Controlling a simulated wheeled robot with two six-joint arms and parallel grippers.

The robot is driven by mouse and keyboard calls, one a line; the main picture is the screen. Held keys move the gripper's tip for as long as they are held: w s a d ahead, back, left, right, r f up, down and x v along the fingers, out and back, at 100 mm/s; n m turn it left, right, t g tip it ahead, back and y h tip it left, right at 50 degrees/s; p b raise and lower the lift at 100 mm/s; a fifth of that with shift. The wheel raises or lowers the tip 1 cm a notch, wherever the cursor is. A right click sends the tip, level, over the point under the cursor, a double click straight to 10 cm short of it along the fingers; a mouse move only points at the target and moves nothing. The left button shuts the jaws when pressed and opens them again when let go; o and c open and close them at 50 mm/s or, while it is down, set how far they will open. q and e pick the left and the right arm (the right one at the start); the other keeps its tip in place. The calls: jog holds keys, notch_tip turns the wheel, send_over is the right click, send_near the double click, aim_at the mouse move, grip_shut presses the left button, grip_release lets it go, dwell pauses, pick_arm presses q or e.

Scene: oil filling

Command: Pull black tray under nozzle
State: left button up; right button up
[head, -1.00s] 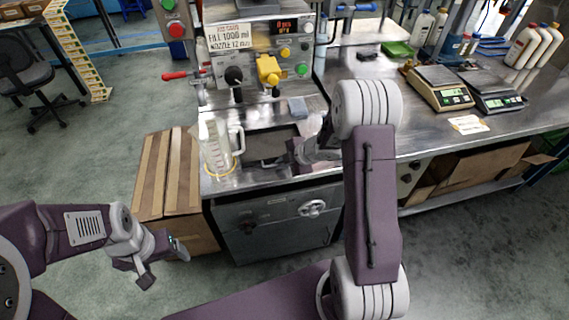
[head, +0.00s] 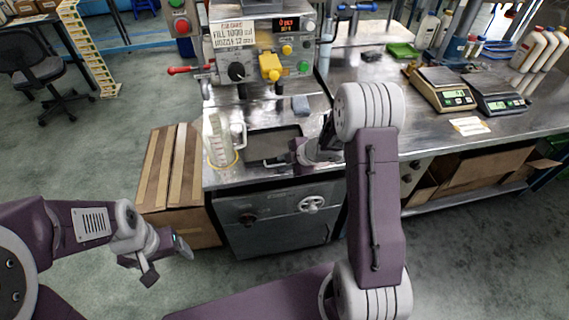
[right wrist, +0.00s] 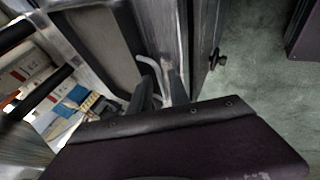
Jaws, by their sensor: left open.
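The black tray (head: 262,144) lies flat on the steel bench, below and in front of the nozzle (head: 273,90) under the yellow valve. My right gripper (head: 279,162) is at the tray's front edge. In the right wrist view the tray (right wrist: 100,42) shows as a grey-brown panel with a pale curved handle (right wrist: 150,68) at its edge. The right fingers (right wrist: 162,92) are close to this handle; my own wrist hides much of them, so contact and grip are unclear. My left gripper (head: 168,262) is open and empty, low in front of the cardboard box.
A clear measuring jug (head: 219,142) stands just left of the tray. The filling machine (head: 262,50) rises behind it. A cardboard box (head: 170,185) stands left of the bench. Scales (head: 442,90) and bottles stand further right. A handwheel (head: 312,204) sticks out below the bench top.

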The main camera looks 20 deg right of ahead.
jog(key=shift+s+f, duration=0.15)
jog(key=shift+f, duration=0.05)
jog(key=p+v, duration=0.3)
jog(key=v, duration=0.6)
jog(key=shift+r, duration=0.15)
